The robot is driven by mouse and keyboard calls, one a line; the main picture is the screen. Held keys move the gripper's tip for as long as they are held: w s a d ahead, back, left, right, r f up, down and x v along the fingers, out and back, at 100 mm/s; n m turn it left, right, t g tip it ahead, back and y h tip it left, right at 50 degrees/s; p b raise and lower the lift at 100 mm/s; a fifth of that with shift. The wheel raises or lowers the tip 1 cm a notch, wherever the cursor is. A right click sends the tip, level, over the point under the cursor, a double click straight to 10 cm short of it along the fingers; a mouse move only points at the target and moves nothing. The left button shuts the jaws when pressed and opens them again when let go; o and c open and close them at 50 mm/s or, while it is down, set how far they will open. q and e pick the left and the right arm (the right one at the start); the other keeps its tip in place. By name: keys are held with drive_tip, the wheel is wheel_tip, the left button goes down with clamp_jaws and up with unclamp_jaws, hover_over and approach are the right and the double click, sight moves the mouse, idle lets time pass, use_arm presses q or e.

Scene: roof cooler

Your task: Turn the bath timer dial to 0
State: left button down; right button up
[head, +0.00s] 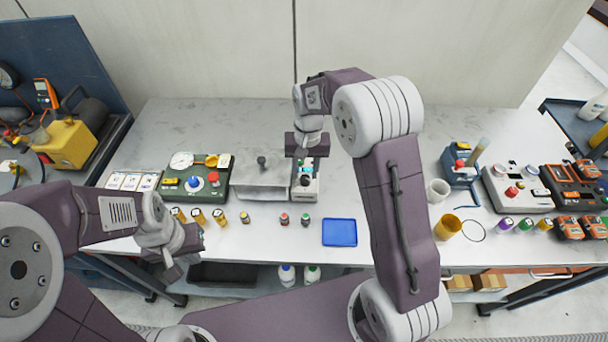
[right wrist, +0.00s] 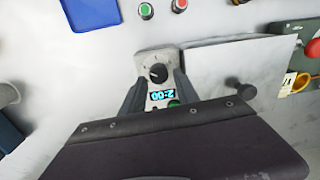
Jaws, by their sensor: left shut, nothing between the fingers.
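The bath timer dial (right wrist: 158,73) is a round black knob on a light grey control panel (right wrist: 146,63). A lit display (right wrist: 162,95) beside it appears to read 2:00, upside down. The panel is at the end of a grey metal bath (head: 262,178) in the head view. My right gripper (right wrist: 158,88) is over the panel, its two grey fingers apart, one on each side of the display. I cannot tell whether they touch the panel; nothing is gripped. My left gripper (head: 174,272) is shut and empty, off the bench's front edge at the left.
A green panel (head: 196,180) with a gauge and knobs stands left of the bath. A red-topped and a green-topped vial (head: 305,219) and a blue tray (head: 339,232) lie in front. Amber bottles (head: 219,216) stand at the left.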

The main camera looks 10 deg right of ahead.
drive_tip(key=shift+s+f, duration=0.25)
drive_tip(key=shift+f, duration=0.8)
drive_tip(key=shift+w, duration=0.1)
clamp_jaws()
